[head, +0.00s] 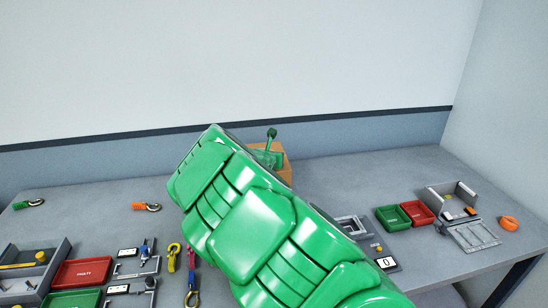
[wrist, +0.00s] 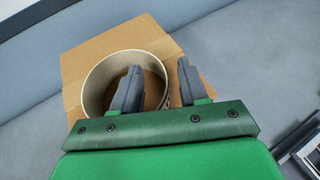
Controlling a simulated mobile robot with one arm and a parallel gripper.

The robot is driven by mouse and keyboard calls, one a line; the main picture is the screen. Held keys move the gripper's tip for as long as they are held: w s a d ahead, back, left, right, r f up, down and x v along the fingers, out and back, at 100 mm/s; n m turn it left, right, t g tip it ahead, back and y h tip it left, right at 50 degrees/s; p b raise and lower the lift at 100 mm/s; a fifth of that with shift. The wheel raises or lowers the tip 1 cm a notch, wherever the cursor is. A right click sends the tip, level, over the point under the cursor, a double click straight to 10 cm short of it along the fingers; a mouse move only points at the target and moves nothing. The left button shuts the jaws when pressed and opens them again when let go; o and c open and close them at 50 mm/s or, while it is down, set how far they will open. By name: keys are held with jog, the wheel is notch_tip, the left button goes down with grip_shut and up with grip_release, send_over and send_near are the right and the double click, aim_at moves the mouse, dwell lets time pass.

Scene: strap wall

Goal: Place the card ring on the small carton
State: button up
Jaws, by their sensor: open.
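The small carton (wrist: 205,88) is a brown cardboard box with a tape strip, on the grey bench; in the head view the carton (head: 286,172) shows partly behind my arm. The card ring (wrist: 97,84), a pale beige hoop, sits on the carton's top in the wrist view. My gripper (wrist: 159,68) is open. Its left finger appears within the ring's opening and its right finger outside the ring's right side. I cannot tell whether either finger touches the ring wall. The ring's near side is partly hidden by my gripper, and the ring is not visible in the head view.
A green tray (head: 393,218), a red tray (head: 417,212) and a grey box (head: 450,196) stand at the right, with an orange ring (head: 509,223) beyond. A red tray (head: 82,272) and several straps and hooks lie at the left. A wall (head: 120,160) runs behind the bench.

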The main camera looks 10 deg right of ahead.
jog(key=v, duration=1.1)
jog(key=shift+s+r, duration=0.1)
jog(key=shift+s, duration=0.05)
